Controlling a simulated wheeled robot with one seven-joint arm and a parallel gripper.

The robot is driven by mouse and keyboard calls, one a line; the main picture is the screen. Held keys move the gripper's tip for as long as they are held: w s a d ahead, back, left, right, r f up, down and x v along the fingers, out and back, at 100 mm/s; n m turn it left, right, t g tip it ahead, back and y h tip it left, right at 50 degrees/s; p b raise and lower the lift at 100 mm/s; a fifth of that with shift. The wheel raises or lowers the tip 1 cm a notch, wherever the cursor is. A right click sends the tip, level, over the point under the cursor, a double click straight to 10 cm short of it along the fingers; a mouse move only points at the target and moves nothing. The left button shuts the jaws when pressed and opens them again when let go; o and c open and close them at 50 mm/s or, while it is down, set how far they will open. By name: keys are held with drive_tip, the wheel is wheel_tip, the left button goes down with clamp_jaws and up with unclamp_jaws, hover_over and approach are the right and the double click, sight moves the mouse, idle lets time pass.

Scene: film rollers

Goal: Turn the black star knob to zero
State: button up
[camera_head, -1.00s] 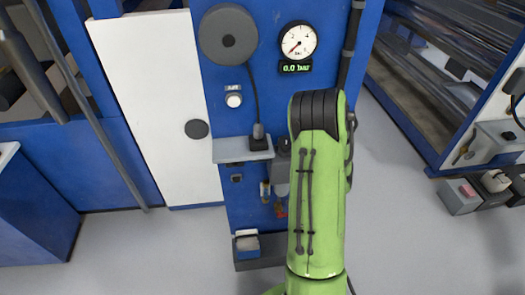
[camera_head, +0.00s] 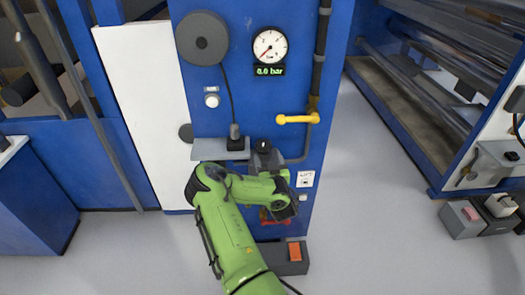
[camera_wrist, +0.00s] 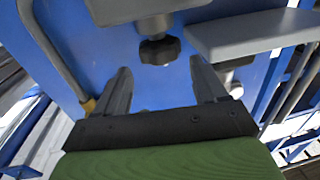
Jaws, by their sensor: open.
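The black star knob (camera_wrist: 160,50) shows in the wrist view, attached to a grey body (camera_wrist: 135,8) on the blue panel. It also seems to show as a small dark top in the head view (camera_head: 262,146). My gripper (camera_wrist: 160,67) is open, its two dark fingers apart, with the knob framed in the gap near the fingertips. I cannot tell whether either finger touches it. The display (camera_head: 270,71) below seems to read 0.0 bar.
A grey shelf (camera_head: 208,150) juts out left of the knob; it is at the right in the wrist view (camera_wrist: 250,32). A yellow handle (camera_head: 296,119) and dark pipe stand to the right.

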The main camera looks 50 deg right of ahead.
sight(267, 150)
drive_tip(key=b+x, duration=0.1)
drive_tip(key=x, duration=0.1)
drive_tip(key=b+x, duration=0.1)
drive_tip(key=x, duration=0.1)
drive_tip(key=b+x, duration=0.1)
drive_tip(key=x, duration=0.1)
drive_tip(key=shift+w+d+f, duration=0.25)
drive_tip(key=shift+w+d, duration=0.05)
drive_tip(key=shift+w+d+r, duration=0.15)
drive_tip(key=shift+w+d, duration=0.15)
drive_tip(key=shift+w, duration=0.1)
drive_tip(key=c, duration=0.7)
drive_tip(key=p, duration=0.3)
drive_tip(key=shift+s+r+n+t+y, duration=0.1)
drive_tip(key=shift+r+n+t+y, duration=0.2)
drive_tip(key=shift+r+n+y, duration=0.1)
drive_tip(key=y+p, duration=0.1)
drive_tip(key=p, duration=0.2)
drive_tip(key=shift+n+t, duration=0.3)
drive_tip(key=shift+t, duration=0.1)
drive_tip(key=shift+d+p, duration=0.1)
drive_tip(key=shift+p, duration=0.7)
drive_tip(key=shift+f+n+t+y+p, duration=0.2)
drive_tip(key=shift+n+t+y+p, duration=0.1)
drive_tip(key=shift+n+y+p, duration=0.15)
drive_tip(key=shift+f, duration=0.15)
drive_tip(key=o, duration=0.7)
